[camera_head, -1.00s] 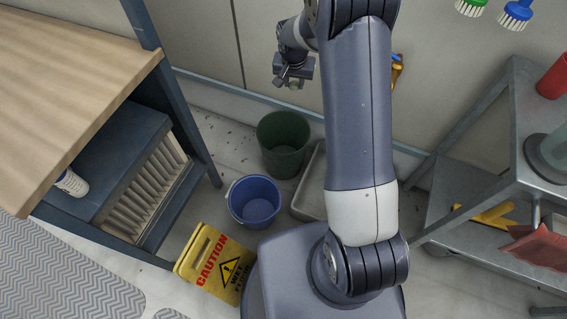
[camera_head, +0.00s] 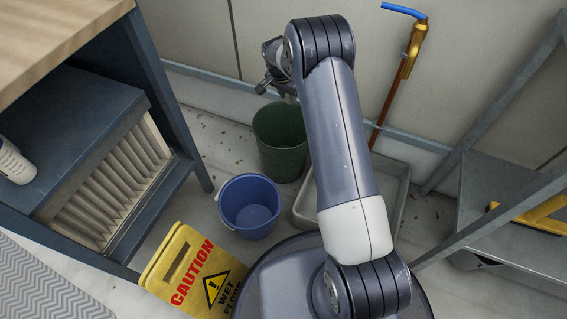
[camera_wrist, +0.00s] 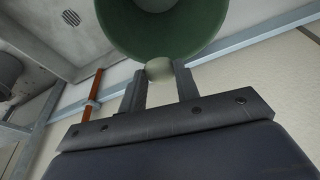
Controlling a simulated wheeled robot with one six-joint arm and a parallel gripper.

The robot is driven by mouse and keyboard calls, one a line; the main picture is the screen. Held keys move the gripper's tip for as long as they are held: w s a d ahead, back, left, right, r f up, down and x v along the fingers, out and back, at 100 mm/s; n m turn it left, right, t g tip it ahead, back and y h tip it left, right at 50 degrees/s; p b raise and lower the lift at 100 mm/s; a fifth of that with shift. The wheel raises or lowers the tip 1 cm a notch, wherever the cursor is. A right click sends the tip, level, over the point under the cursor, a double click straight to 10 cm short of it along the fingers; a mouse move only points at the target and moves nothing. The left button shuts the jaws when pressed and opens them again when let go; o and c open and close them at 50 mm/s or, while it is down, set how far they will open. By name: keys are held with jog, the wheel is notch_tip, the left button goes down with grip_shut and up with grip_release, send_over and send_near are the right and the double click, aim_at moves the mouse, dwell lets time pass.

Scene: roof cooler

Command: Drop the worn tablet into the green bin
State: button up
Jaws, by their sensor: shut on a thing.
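The green bin (camera_head: 281,143) stands on the floor against the wall, partly hidden behind my arm in the head view. In the wrist view the green bin (camera_wrist: 166,32) fills the top, its open mouth facing the camera. My gripper (camera_wrist: 161,78) is shut on a small pale rounded thing, the worn tablet (camera_wrist: 159,69), held between the fingertips. In the wrist view the tablet overlaps the bin's near rim. In the head view my gripper (camera_head: 268,86) is above the bin's back left, and the tablet cannot be made out there.
A blue bucket (camera_head: 249,206) stands left of the green bin. A yellow caution sign (camera_head: 193,270) is in front of it. A grey tray (camera_head: 393,196) lies to the right, behind my arm. A workbench (camera_head: 60,40) is left, a metal cart (camera_head: 500,200) right.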

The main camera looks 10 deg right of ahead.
jog(key=shift+b+x, duration=0.35)
jog(key=shift+x, duration=0.45)
notch_tip(320, 180, down, 6)
jog(key=b, duration=0.3)
jog(key=shift+a+r, duration=0.15)
jog(key=o, duration=1)
jog(key=shift+o, duration=0.2)
jog(key=p+v, duration=0.4)
jog(key=v, duration=0.7)
